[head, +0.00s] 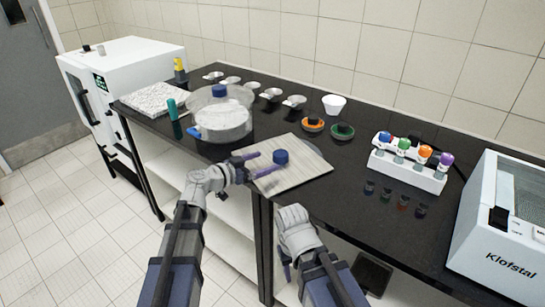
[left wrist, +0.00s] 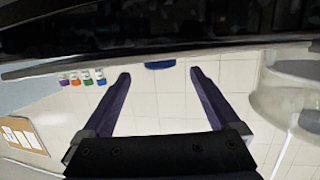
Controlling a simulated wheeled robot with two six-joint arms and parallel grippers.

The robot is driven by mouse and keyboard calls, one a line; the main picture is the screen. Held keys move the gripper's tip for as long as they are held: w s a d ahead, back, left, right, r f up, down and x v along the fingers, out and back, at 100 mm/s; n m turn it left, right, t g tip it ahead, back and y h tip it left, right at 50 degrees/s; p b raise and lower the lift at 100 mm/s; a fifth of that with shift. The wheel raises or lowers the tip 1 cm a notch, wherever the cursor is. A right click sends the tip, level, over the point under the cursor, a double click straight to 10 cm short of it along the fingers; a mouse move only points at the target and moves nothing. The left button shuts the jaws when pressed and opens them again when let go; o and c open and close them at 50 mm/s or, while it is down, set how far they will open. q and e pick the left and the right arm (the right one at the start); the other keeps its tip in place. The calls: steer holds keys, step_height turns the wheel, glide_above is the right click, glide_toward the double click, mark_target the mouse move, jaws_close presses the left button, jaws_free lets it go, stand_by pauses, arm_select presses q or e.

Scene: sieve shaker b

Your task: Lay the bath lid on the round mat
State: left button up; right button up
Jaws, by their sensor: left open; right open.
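The bath lid is a pale, square, grained plate (head: 290,178) with a blue knob (head: 281,157) on top. In the left wrist view, the knob (left wrist: 160,65) shows between and just beyond the fingertips (left wrist: 160,73), apart from both. My right gripper (head: 286,265) hangs low before the bench, largely hidden by its own wrist.
A glass bowl (head: 222,122) with a blue-knobbed cover stands left of the lid. Several small metal dishes and a white cup (head: 334,104) stand behind. A white rack (head: 407,171) with coloured caps and a white machine (head: 505,225) are at right.

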arm_select(q)
steer(key=v, duration=0.6)
steer(key=shift+p, duration=0.45)
steer(key=shift+s+a, duration=0.15)
